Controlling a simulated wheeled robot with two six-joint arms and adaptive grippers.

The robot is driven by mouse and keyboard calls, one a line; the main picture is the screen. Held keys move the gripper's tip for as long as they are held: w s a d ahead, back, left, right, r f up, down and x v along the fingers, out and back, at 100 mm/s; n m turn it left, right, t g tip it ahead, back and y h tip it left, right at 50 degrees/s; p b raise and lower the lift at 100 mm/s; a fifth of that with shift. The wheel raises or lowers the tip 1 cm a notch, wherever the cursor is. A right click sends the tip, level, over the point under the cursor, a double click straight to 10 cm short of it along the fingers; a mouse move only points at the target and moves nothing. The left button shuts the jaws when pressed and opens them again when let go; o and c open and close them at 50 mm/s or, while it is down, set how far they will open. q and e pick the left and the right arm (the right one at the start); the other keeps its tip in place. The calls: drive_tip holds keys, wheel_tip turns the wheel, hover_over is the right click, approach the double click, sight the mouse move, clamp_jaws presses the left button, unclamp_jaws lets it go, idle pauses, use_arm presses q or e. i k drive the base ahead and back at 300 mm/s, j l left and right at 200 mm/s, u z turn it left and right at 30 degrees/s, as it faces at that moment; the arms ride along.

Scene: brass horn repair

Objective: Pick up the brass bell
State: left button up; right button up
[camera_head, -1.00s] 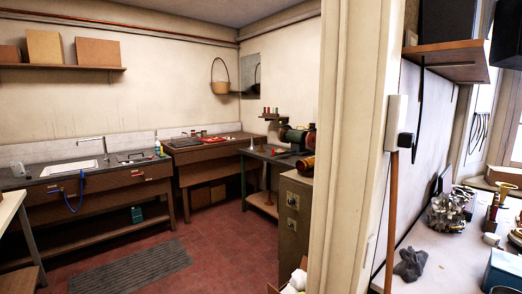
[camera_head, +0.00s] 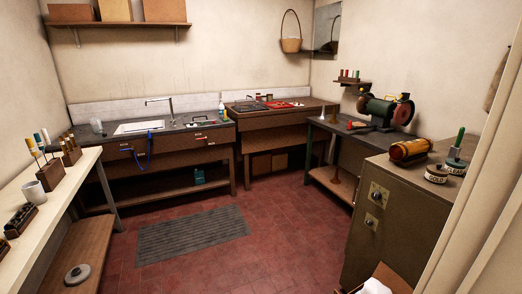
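I cannot pick out a brass bell for certain. A shiny amber-gold cylinder (camera_head: 409,151) lies on its side on top of the olive cabinet at the right; it looks more like a bottle or roll than a bell. Neither of my grippers is in view.
The olive cabinet (camera_head: 384,222) and a doorway edge (camera_head: 478,205) stand close on the right. A pale workbench (camera_head: 62,188) with tools runs along the left. Red tiled floor (camera_head: 262,262) and a grey mat (camera_head: 192,232) lie clear between. A sink bench (camera_head: 160,143) and the grinder bench (camera_head: 345,133) stand behind.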

sight(334, 120)
drive_tip(key=i+j, duration=0.1)
drive_tip(key=i, duration=0.4)
drive_tip(key=i+z, duration=0.1)
drive_tip(key=i, duration=0.45)
drive_tip(key=i+j+z, duration=0.1)
drive_tip(key=i, duration=0.4)
drive_tip(key=i+j, duration=0.25)
drive_tip(key=i, duration=0.25)
drive_tip(key=i+j+z, duration=0.1)
drive_tip(key=i, duration=0.45)
drive_tip(key=i+j, duration=0.3)
drive_tip(key=i, duration=0.2)
drive_tip(key=l+z, duration=0.05)
